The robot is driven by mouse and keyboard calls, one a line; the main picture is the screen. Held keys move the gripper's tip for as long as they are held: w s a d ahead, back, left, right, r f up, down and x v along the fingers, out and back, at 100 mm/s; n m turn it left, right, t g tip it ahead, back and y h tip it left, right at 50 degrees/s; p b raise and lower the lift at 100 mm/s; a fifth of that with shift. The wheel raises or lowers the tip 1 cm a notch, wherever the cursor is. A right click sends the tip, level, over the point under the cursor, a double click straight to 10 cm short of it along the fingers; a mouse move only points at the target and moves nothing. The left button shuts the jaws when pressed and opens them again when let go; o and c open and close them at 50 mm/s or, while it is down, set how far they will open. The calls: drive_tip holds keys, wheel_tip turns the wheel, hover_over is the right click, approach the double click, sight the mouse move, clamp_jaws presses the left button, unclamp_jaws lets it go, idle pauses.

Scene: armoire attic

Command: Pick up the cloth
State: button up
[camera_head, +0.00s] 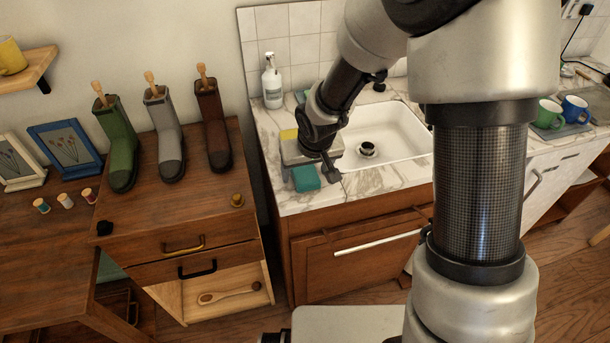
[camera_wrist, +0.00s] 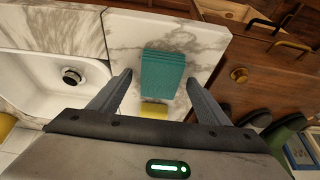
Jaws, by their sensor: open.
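The teal folded cloth (camera_head: 306,178) lies on the marble counter left of the sink. In the wrist view the cloth (camera_wrist: 162,74) lies between and beyond my two open fingers, and neither finger touches it. My gripper (camera_wrist: 160,82) is open and empty above the counter. In the head view my gripper (camera_head: 308,165) hangs over the counter by the cloth and hides part of the area around it.
A yellow sponge (camera_wrist: 154,110) lies close to the cloth. A wooden cabinet (camera_head: 195,200) with several boots stands left. The counter's front edge is near the cloth.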

sight(306, 174)
drive_tip(key=c, duration=1.1)
wheel_tip(306, 174, up, 10)
drive_tip(key=shift+r+p, duration=0.1)
drive_tip(key=shift+p, duration=0.95)
drive_tip(key=shift+c, duration=0.2)
